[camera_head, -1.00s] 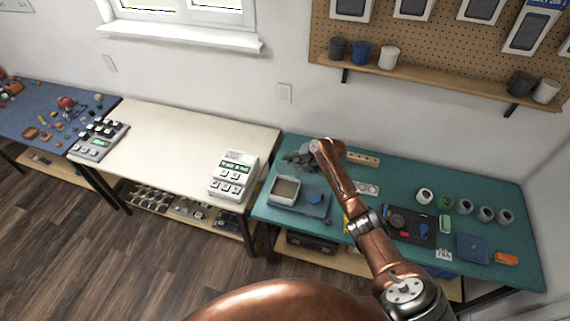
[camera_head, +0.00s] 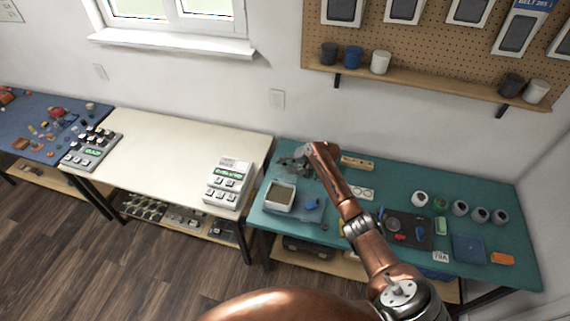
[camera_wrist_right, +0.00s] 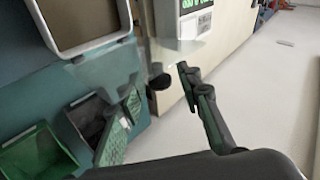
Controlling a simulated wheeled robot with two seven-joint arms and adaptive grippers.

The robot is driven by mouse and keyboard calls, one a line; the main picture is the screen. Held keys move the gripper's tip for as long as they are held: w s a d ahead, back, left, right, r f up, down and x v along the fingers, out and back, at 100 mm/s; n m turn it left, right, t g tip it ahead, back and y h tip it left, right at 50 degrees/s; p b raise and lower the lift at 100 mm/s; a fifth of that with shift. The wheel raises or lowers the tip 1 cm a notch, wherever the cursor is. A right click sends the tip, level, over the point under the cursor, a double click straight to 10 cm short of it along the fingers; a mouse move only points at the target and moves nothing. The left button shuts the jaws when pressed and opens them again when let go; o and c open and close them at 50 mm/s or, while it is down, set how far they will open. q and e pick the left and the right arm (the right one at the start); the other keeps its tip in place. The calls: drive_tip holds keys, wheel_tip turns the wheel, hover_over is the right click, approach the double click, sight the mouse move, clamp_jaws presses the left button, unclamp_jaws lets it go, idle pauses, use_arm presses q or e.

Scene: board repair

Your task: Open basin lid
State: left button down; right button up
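The basin (camera_head: 281,195) is a pale, square-rimmed box with a brownish inside, on the teal table. In the right wrist view its rim and brown inside (camera_wrist_right: 80,20) fill the upper left. A clear pane (camera_wrist_right: 108,66) shows beside the rim; it looks like the lid, but its outline is faint. A small dark knob (camera_wrist_right: 159,82) shows between my right fingers. My right gripper (camera_head: 294,161) is just behind the basin in the head view. In the wrist view its fingers (camera_wrist_right: 157,78) are spread apart, with no clear contact on the knob. My left gripper is out of view.
Green and dark bins (camera_wrist_right: 38,152) lie near the gripper in the wrist view. A white keypad device (camera_head: 228,182) stands on the cream table, left of the basin. A dark mat (camera_head: 408,230), several cups (camera_head: 460,207) and an orange block (camera_head: 502,258) are right of my arm.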

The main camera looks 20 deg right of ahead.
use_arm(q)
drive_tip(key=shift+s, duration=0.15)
use_arm(e)
drive_tip(key=v, duration=1.2)
idle(0.3)
